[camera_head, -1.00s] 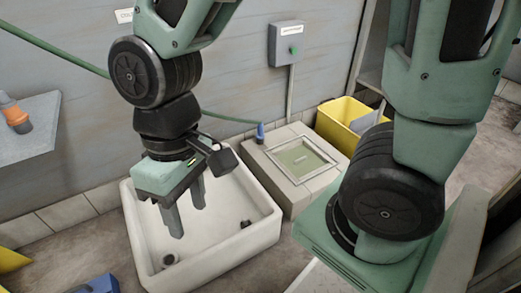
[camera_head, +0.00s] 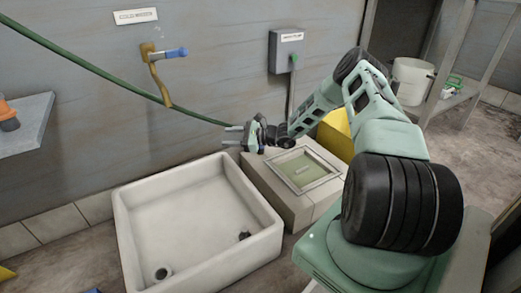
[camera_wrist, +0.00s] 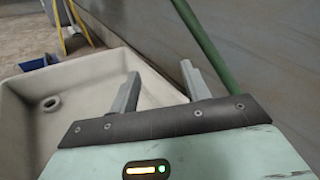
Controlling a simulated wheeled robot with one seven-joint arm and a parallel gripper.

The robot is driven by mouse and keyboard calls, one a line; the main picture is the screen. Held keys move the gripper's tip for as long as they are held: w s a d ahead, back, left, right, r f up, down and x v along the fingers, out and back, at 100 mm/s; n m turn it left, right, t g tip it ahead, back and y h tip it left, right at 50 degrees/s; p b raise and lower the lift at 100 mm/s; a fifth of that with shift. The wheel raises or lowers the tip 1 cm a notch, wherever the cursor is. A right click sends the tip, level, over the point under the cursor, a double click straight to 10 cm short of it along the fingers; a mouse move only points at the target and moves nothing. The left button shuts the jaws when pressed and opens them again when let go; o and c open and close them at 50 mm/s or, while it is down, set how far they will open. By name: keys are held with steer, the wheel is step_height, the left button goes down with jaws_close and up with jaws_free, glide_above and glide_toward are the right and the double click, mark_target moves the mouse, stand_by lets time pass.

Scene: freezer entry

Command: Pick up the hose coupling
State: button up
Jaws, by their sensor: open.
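My gripper (camera_head: 232,135) is open and empty, its fingers pointing left in the head view, just above the back edge of the sink. In the wrist view, its two fingers (camera_wrist: 162,88) are spread with nothing between them. A green hose (camera_head: 105,75) runs down along the wall to behind my gripper; it also shows in the wrist view (camera_wrist: 205,42), right of the fingers. The hose's end is hidden by my gripper. An orange-and-dark fitting (camera_head: 8,115) stands on the shelf at the left edge. I cannot tell which is the coupling.
The white sink (camera_head: 124,222) stands on the floor, with a drain (camera_head: 162,273). A concrete block (camera_head: 318,200) with a framed lid is right of it. A blue-handled tap (camera_head: 170,54) and a grey switch box (camera_head: 287,52) are on the wall. A yellow bin (camera_head: 337,135) is behind my arm.

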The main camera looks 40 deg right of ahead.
steer(key=s+d+f+m+t+h, duration=0.2)
steer(key=s+d+f+m+h, duration=0.15)
steer(key=d, duration=0.35)
steer(key=s+d+f+m+t+h, duration=0.1)
steer(key=s+d+f+m+h, duration=0.1)
steer(key=d+f+m+h, duration=0.45)
steer(key=s+d+f+m+t+h, duration=0.1)
steer(key=s+d+f+m+t, duration=0.15)
steer(key=d, duration=0.65)
steer(key=shift+n+g, duration=0.35)
steer(key=w+b, duration=0.4)
steer(key=w, duration=0.1)
steer(key=w+d+b, duration=0.1)
steer(key=w+b, duration=0.3)
steer(key=w, duration=0.1)
steer(key=w+b, duration=0.5)
steer(key=shift+w+d+f, duration=0.15)
steer(key=shift+w+f, duration=0.25)
steer(key=shift+w+r, duration=0.2)
steer(key=shift+w, duration=0.15)
steer(key=shift+r, duration=0.1)
jaws_close()
